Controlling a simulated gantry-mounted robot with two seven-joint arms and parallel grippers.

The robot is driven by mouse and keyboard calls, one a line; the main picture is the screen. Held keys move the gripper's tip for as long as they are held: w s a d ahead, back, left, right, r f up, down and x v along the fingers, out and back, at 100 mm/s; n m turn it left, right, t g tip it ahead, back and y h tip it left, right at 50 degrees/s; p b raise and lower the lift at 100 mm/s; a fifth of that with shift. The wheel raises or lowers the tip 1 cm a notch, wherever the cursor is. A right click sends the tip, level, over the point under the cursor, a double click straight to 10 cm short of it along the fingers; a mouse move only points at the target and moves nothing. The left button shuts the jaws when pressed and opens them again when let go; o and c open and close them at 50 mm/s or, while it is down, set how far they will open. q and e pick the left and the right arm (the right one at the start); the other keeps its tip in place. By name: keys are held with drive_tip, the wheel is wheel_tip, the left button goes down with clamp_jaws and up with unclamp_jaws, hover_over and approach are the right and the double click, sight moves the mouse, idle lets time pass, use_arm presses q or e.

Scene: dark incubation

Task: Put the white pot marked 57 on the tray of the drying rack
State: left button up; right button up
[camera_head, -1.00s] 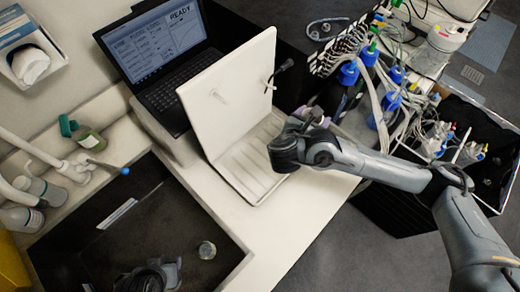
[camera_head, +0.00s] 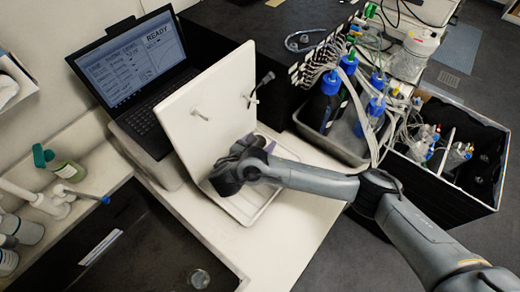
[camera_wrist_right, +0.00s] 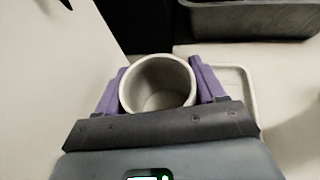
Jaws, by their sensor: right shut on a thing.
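The drying rack has an upright white board (camera_head: 212,95) with pegs and a white tray (camera_head: 262,202) at its foot. My right gripper (camera_head: 240,165) is over the tray, close to the board. In the right wrist view, its purple fingers (camera_wrist_right: 160,88) are shut on the sides of a pale, open-topped round pot (camera_wrist_right: 158,92). The pot looks empty, and no number shows on it. A corner of the tray (camera_wrist_right: 249,90) shows beyond the right finger. The head view hides the pot behind my gripper, so I cannot tell whether it touches the tray. My left gripper is out of view.
An open laptop (camera_head: 150,75) stands left of the rack. A dark sink (camera_head: 130,225) with a small round object (camera_head: 199,279) lies at lower left. Blue-capped bottles (camera_head: 330,85) in a grey bin (camera_head: 300,128) stand to the right. The counter right of the tray is clear.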

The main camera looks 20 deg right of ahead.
wheel_tip(320, 180, down, 3)
drive_tip(key=shift+f+p, duration=0.2)
drive_tip(key=shift+p, duration=0.1)
drive_tip(key=shift+f, duration=0.1)
drive_tip(key=shift+f, duration=0.2)
drive_tip(key=o, duration=1.2)
drive_tip(key=shift+r, duration=0.1)
